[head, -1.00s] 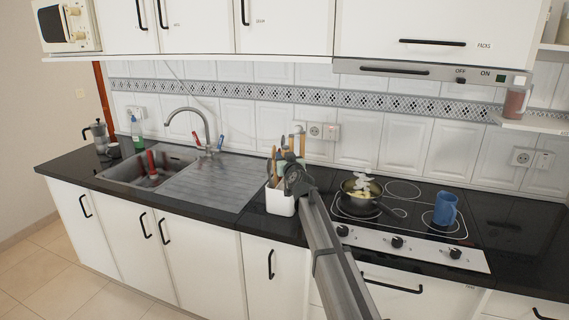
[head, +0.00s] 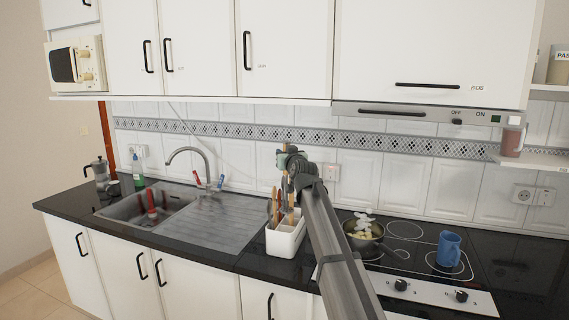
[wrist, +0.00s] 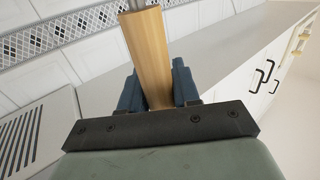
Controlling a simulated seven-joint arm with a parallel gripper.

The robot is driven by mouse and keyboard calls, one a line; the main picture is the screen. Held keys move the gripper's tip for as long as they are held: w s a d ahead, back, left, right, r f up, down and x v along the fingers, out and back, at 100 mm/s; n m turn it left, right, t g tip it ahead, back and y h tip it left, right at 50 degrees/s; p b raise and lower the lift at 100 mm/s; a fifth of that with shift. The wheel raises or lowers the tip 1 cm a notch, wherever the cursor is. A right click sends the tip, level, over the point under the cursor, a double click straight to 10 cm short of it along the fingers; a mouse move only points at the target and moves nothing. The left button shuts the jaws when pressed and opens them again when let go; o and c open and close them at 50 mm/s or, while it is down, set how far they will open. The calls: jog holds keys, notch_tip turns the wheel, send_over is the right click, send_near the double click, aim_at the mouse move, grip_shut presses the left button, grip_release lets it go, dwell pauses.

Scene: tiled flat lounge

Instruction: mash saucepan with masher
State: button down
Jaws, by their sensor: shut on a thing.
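My gripper (wrist: 157,82) is shut on a wooden handle with a metal shaft, which I take to be the masher (wrist: 152,50). The handle lies between the two blue finger pads in the wrist view; its working end is out of that view. In the head view my gripper (head: 288,160) is above the white utensil holder (head: 286,243), and my arm hides most of what it holds. The dark saucepan (head: 378,246) sits on the hob to the right, with pale pieces inside, and its handle points to the lower right.
A blue mug (head: 449,249) stands on the hob (head: 415,262) right of the saucepan. The utensil holder contains several wooden-handled utensils. The sink (head: 125,208) with a tap (head: 207,160) is to the left. An extractor hood (head: 420,115) hangs above the hob.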

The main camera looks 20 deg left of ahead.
jog(key=w+d+f+n+g+y, duration=0.25)
jog(key=w+d+f, duration=0.35)
jog(key=w+d, duration=0.4)
jog(key=w+d+f+n+g+y, duration=0.1)
jog(key=d+n+g+y, duration=0.3)
jog(key=d, duration=1.2)
jog(key=shift+w+d+g, duration=0.3)
jog(key=shift+w+g, duration=0.25)
jog(key=shift+g, duration=0.5)
jog(key=shift+f+n, duration=0.25)
jog(key=shift+f, duration=2.9)
notch_tip(320, 180, down, 3)
jog(key=shift+f, duration=0.1)
